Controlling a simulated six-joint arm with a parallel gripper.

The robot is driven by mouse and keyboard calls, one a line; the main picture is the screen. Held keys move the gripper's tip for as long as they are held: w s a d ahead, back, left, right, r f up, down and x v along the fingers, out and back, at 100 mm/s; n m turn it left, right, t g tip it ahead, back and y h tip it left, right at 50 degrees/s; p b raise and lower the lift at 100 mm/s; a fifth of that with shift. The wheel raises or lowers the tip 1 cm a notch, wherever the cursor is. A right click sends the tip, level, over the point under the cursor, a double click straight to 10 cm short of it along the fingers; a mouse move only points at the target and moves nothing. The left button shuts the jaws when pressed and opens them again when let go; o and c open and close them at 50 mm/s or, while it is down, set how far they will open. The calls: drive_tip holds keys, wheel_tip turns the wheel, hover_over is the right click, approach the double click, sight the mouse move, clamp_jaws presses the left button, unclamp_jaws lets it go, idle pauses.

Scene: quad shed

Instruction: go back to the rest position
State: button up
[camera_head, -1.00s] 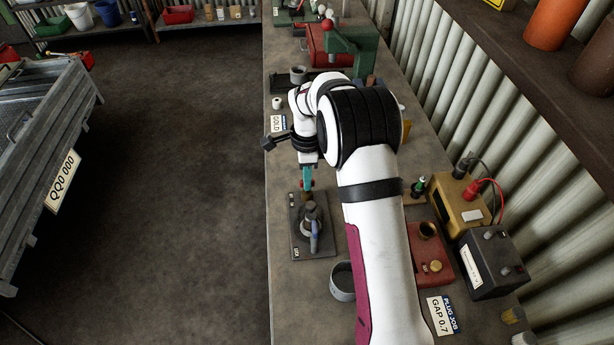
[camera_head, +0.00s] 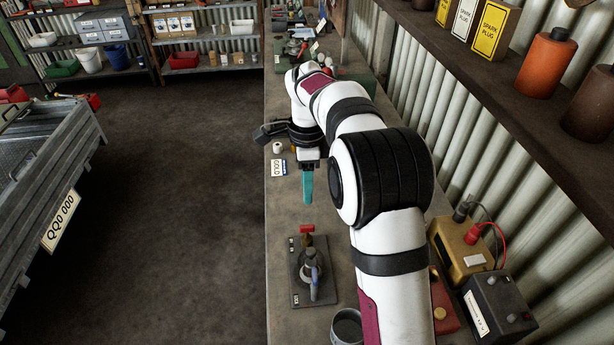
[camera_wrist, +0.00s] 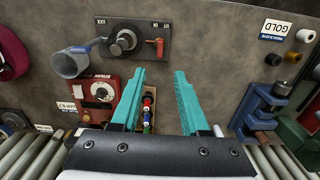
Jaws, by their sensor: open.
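My gripper (camera_head: 308,187) has teal fingers and hangs above the bench, up and away from a dark switch plate. The switch plate (camera_head: 299,292) lies on the bench with a round grey knob and a small reddish-brown lever. It also shows at the top of the wrist view (camera_wrist: 152,28). The fingers are clear of both.
The bench (camera_head: 285,225) runs away from me beside a corrugated wall. A yellow box (camera_head: 458,246) with cables and a dark battery (camera_head: 497,305) stand on the right. A grey cup (camera_head: 347,328) is near the front. A shelf (camera_head: 410,25) overhangs the right side.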

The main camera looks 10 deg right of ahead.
wheel_tip(320, 180, up, 3)
drive_tip(key=shift+f, duration=0.15)
drive_tip(key=s+d+r+n+y, duration=0.1)
drive_tip(key=s+r+n, duration=0.15)
drive_tip(key=s, duration=0.55)
drive_tip(key=s+r+n, duration=0.2)
drive_tip(key=s+n, duration=0.2)
drive_tip(key=s, duration=0.5)
drive_tip(key=s+f+n, duration=0.2)
drive_tip(key=s+n, duration=0.1)
drive_tip(key=s, duration=0.6)
drive_tip(key=s+f+n, duration=0.3)
drive_tip(key=s, duration=0.5)
drive_tip(key=shift+s+y, duration=0.35)
drive_tip(key=shift+y, duration=0.05)
